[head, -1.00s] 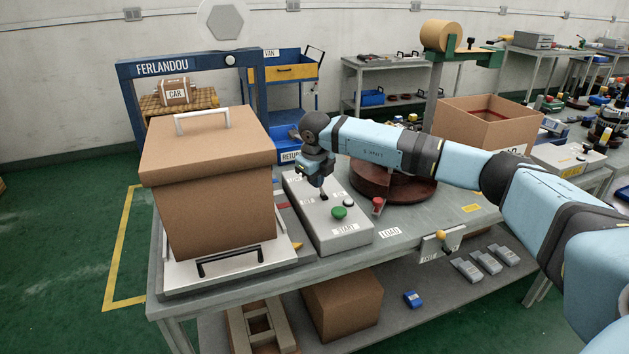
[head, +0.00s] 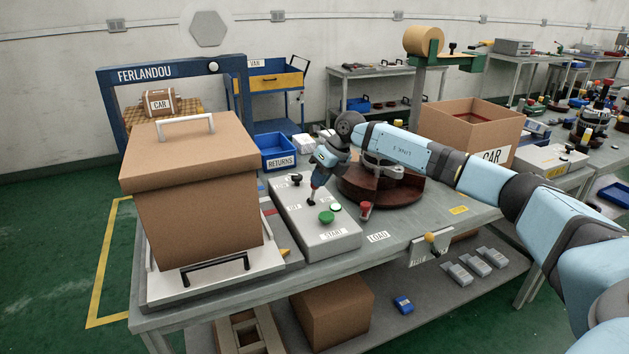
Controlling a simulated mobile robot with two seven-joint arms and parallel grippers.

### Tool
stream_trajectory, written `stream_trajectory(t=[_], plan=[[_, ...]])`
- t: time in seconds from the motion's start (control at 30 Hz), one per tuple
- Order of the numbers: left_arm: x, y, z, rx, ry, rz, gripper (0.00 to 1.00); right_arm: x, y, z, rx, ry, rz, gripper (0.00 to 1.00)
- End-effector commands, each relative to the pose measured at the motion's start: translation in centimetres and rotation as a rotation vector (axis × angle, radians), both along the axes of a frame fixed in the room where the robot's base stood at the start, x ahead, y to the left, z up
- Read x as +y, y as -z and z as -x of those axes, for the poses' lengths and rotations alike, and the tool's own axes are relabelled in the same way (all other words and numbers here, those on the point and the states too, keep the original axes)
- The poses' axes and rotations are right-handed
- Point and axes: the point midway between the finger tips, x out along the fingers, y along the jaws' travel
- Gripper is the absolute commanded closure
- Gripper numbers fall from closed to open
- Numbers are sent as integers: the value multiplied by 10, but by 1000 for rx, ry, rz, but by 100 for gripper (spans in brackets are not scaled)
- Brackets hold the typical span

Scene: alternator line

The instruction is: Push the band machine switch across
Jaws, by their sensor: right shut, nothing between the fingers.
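The grey control box (head: 325,238) stands on the bench in front of the band machine, a blue arch (head: 145,72) lettered FERLANDOU. On its top are a green button (head: 327,217) by the START label, a pale button (head: 336,206) and a black knob (head: 296,180) near the back end. My right gripper (head: 312,199) is shut and empty, pointing down over the middle of the box, right of and nearer than the black knob. The fingertips are small and dark; I cannot tell whether they touch the box. My left gripper is out of view.
A lidded cardboard box (head: 195,195) stands on a white plate left of the control box. A dark red turntable (head: 380,188) and a small red-topped part (head: 366,210) lie to the right. A blue RETURNS bin (head: 277,151) is behind. The bench front by LOAD is clear.

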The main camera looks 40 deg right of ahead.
Motion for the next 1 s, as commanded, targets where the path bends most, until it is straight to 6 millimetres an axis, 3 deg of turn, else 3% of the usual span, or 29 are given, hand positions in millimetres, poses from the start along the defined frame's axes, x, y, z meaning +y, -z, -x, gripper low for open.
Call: stream_trajectory(t=[1.0], plan=[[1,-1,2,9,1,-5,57,-12,-7,3,1,-2,3,100]])
